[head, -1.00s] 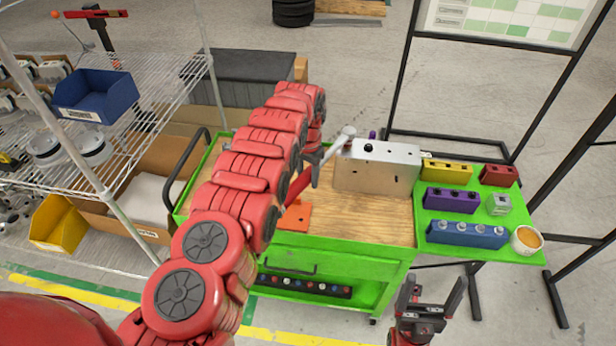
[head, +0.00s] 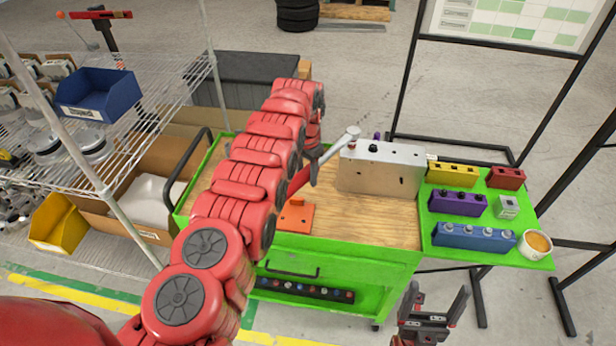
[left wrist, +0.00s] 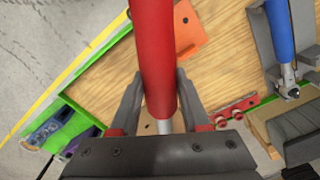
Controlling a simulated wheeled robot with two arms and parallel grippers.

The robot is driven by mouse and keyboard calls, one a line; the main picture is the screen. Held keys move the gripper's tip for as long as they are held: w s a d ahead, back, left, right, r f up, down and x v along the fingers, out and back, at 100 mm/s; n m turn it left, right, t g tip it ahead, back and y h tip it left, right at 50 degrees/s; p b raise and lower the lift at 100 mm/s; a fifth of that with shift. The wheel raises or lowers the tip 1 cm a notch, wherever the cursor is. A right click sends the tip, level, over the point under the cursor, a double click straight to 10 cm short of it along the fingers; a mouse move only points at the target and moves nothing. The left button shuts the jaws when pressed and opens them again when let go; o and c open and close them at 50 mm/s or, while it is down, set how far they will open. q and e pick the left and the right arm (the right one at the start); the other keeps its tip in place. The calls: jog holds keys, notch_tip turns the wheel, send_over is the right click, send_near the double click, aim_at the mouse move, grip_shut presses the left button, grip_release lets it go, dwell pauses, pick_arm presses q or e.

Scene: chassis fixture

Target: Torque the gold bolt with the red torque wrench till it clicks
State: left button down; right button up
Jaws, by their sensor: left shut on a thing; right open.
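The red torque wrench, with its silver head (head: 350,134), shows at the upper left edge of the silver chassis block (head: 378,172). My left gripper (head: 316,160) is shut on its red handle, which also shows between the fingers in the left wrist view (left wrist: 153,55). The wrench head is tilted up; I cannot tell whether it touches anything. A dark knob (head: 373,147) sits on the block and a purple piece (head: 377,136) shows behind it. I cannot make out the gold bolt. My right gripper (head: 436,305) is open and empty in front of the cart.
The green cart (head: 330,262) has a wooden top with an orange plate (head: 295,215). A green side shelf holds yellow (head: 452,174), purple (head: 457,202) and blue (head: 474,237) socket blocks and a bowl (head: 538,243). Wire shelving stands left.

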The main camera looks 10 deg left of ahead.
pick_arm(q)
jog(key=shift+w+a+r, duration=0.1)
jog(key=shift+r, duration=0.1)
dwell(0.6)
jog(key=shift+r, duration=0.1)
jog(key=shift+r, duration=0.35)
jog(key=shift+r+p, duration=0.3)
jog(key=shift+r, duration=0.3)
